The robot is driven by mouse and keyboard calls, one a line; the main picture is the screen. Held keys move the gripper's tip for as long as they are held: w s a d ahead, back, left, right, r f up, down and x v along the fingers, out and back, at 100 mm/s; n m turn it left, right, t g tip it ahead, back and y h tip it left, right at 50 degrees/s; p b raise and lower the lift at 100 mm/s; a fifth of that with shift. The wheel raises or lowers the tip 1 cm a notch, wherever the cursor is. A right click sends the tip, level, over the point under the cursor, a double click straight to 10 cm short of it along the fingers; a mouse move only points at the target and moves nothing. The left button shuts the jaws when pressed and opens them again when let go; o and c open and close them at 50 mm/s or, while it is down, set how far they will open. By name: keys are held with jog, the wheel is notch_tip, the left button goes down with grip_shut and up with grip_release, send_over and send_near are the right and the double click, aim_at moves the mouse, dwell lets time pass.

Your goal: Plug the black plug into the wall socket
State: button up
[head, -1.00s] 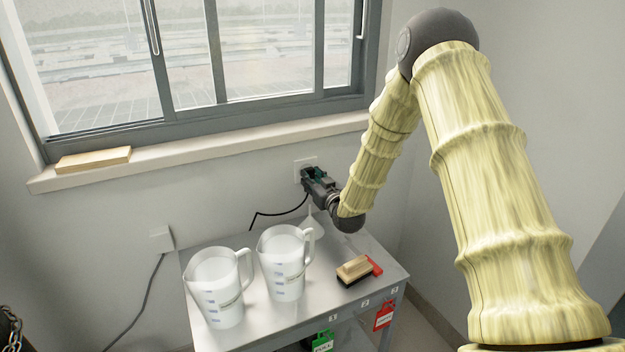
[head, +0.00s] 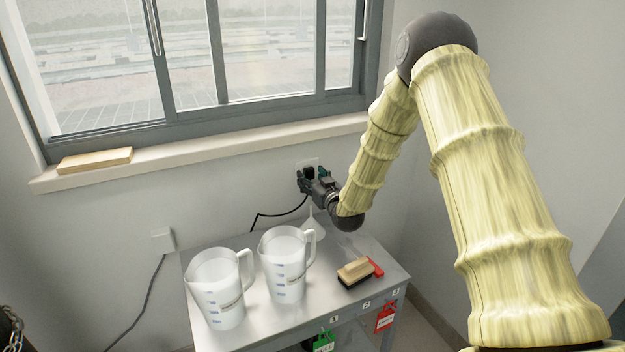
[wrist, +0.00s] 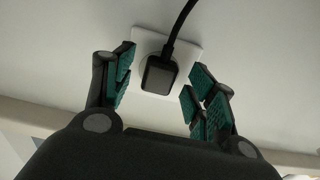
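The black plug (wrist: 159,75) sits against the white wall socket (wrist: 181,51) in the wrist view, with its black cord running up and away. In the head view the plug (head: 308,171) is at the socket plate (head: 314,163) below the window sill. The wrist view cannot show how deep its pins sit. My gripper (wrist: 157,88) is open, its green-padded fingers apart on either side of the plug with gaps to both. It also shows in the head view (head: 310,181), close to the wall.
A metal table (head: 325,300) stands below, holding two white measuring jugs (head: 215,288) (head: 284,265), a white funnel (head: 312,226) and a wooden brush (head: 355,271). Another wall outlet (head: 163,240) with a grey cable is at left. The window sill (head: 210,150) runs above.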

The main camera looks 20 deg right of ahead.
jog(key=s, duration=1.2)
jog(key=shift+d, duration=0.25)
dwell(0.3)
